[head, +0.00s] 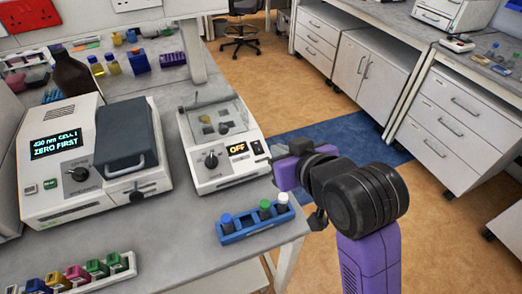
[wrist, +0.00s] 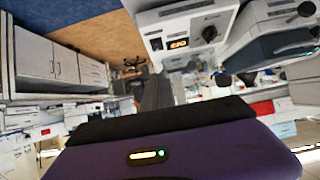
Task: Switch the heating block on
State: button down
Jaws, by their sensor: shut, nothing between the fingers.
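The heating block (head: 203,181) is a white unit with a clear lid, a black knob and an amber display (head: 237,149) reading OFF. A small switch (head: 257,148) sits at the right of the display on its front panel. My gripper (head: 279,162) is shut and empty, just right of the block's front right corner, close to the switch. I cannot tell whether it touches the block. In the wrist view the block shows at the top with its lit display (wrist: 178,44); the fingertips are not clear there.
A photometer (head: 62,185) reading ZERO FIRST stands left of the block. A blue rack (head: 237,236) with capped tubes lies in front of the block, near the bench edge. A rack of coloured items (head: 83,277) is at lower left. Open floor lies to the right.

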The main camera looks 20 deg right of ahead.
send_over(259, 149)
jog(key=s, duration=0.4)
notch_tip(259, 149, down, 5)
jog(key=shift+f+p, duration=0.1)
jog(key=shift+p, duration=0.2)
jog(key=f, duration=0.1)
jog(key=w+f, duration=0.1)
jog(key=f, duration=0.1)
jog(key=shift+f, duration=0.5)
jog(key=shift+f, duration=0.35)
jog(key=shift+r+p, duration=0.8)
jog(key=shift+p, duration=0.3)
